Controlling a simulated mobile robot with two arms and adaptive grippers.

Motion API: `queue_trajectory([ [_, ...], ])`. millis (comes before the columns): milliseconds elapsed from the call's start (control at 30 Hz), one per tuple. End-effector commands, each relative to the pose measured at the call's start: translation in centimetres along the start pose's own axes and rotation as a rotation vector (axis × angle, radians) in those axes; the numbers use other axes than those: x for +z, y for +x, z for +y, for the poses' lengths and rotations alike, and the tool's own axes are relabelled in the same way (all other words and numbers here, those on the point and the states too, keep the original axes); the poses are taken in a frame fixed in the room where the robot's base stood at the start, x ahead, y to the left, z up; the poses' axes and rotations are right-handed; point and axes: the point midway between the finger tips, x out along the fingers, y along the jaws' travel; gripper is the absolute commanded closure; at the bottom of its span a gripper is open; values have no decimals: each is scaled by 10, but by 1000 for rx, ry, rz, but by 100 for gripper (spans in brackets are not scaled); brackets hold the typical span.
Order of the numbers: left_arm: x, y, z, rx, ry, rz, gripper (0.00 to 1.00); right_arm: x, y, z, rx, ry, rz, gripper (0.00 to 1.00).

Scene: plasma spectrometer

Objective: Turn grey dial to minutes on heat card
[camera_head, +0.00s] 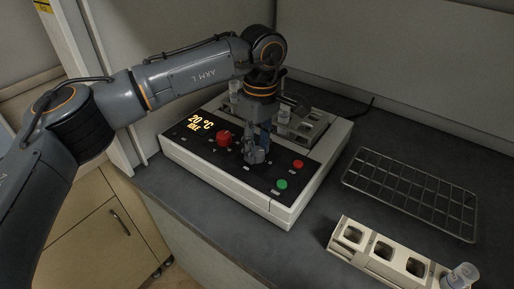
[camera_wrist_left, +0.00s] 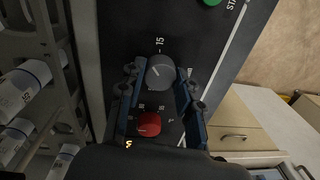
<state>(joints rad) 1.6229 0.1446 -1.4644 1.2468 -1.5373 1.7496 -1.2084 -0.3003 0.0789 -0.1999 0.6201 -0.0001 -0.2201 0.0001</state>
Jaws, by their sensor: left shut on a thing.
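The grey dial (camera_wrist_left: 161,72) is on the black panel (camera_head: 190,142) of the white machine. A pale mark shows on its face, and a "15" label is beside it in the left wrist view. My left gripper (camera_head: 255,156) points down at the panel and is shut on the grey dial, with one finger on each side of it. In the head view the gripper hides the dial. The red dial (camera_head: 224,138) is next to it and also shows in the left wrist view (camera_wrist_left: 149,124). I cannot make out a heat card. My right gripper is not in view.
The display (camera_head: 200,123) reads 20 °C and idle. A green button (camera_head: 282,184) and a red button (camera_head: 298,164) are near the gripper. Tubes (camera_head: 283,115) stand behind it. A wire rack (camera_head: 410,190) and a beige holder (camera_head: 385,250) are on the right.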

Motion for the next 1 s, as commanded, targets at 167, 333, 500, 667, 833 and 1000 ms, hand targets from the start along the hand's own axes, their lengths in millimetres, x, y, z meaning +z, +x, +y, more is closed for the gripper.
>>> queue_trajectory([
  [167,0,0,0,1,161,10,97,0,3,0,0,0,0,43],
  [333,1,0,0,1,298,18,97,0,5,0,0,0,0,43],
  [500,1,0,0,2,404,24,97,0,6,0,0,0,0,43],
  [667,1,0,0,2,473,28,97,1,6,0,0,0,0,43],
  [833,1,0,0,2,515,30,97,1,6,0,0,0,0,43],
  [1000,1,-1,0,2,529,31,97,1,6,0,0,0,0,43],
])
